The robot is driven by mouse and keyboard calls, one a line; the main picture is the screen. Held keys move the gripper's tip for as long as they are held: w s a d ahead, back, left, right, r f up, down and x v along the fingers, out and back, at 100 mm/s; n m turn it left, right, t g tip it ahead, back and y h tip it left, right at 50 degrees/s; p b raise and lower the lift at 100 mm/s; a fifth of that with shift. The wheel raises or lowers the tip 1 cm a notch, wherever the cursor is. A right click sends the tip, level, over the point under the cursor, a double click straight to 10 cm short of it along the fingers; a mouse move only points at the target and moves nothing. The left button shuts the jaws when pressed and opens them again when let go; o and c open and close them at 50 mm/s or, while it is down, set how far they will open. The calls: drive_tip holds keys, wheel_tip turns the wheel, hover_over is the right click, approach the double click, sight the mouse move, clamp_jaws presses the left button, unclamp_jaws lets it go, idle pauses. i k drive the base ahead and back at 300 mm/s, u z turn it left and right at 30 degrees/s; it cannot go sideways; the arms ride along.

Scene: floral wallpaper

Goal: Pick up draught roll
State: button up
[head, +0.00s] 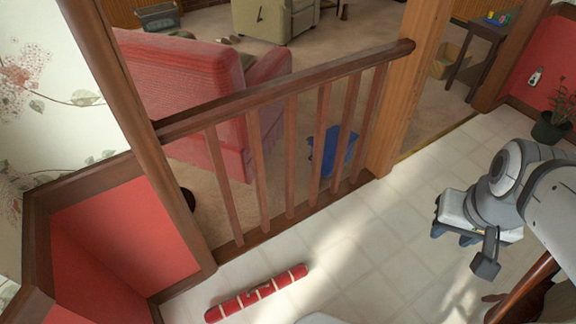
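The draught roll (257,293) is a long red tube with pale bands across it. It lies on the pale tiled floor at the bottom of the head view, near the foot of the wooden railing. My gripper (455,240) is at the right, above the floor and well to the right of the roll. It points away toward the left and down, apart from the roll. Its dark fingertips are small and partly hidden under the gripper body, so their opening does not show clearly.
A wooden railing (290,95) with several balusters stands behind the roll. A red-panelled wall (125,235) is to its left. Beyond the railing are a red sofa (195,90) and a blue object (332,150). A potted plant (550,125) stands at the right. The tiles between roll and gripper are clear.

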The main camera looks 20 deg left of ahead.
sight(247, 298)
drive_tip(key=u, duration=5.75)
drive_tip(key=i, duration=0.1)
drive_tip(key=z, duration=3.05)
drive_tip(key=i, duration=0.5)
drive_tip(key=u, duration=0.25)
drive_tip(key=k, duration=0.5)
drive_tip(key=z, duration=0.05)
